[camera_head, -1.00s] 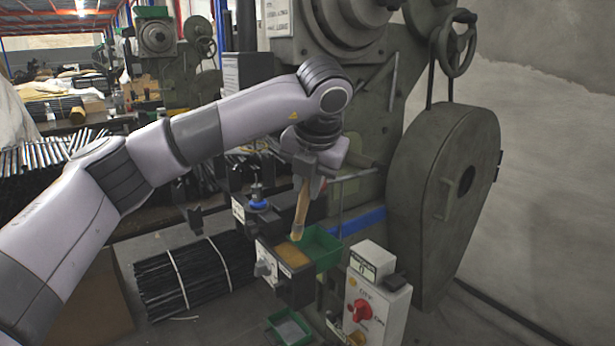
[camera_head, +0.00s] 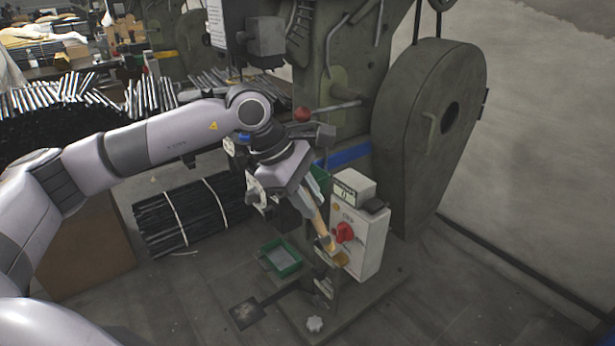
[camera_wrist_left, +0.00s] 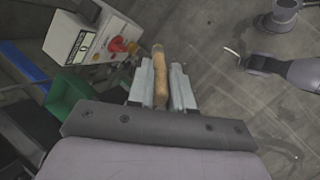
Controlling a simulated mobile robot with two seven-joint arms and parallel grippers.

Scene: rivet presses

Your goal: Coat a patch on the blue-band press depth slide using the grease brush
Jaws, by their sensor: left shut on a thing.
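My left gripper (camera_head: 306,202) is shut on the grease brush (camera_head: 320,224), which has a tan wooden handle. The brush tilts down to the right, its lower end in front of the white control box, close to a yellowish round part (camera_head: 340,259). I cannot tell whether they touch. In the left wrist view the brush (camera_wrist_left: 160,78) stands between the two grey fingers of the left gripper (camera_wrist_left: 160,90). The press (camera_head: 345,100) carries a blue band (camera_head: 346,156) behind the gripper. I cannot clearly pick out its depth slide.
The control box (camera_head: 368,240) with a red knob (camera_head: 345,232) stands right beside the brush. A green tray (camera_head: 281,258) sits low to the left, and a green bin (camera_head: 320,179) is partly hidden behind my gripper. Bundled dark rods (camera_head: 190,215) lie on the left.

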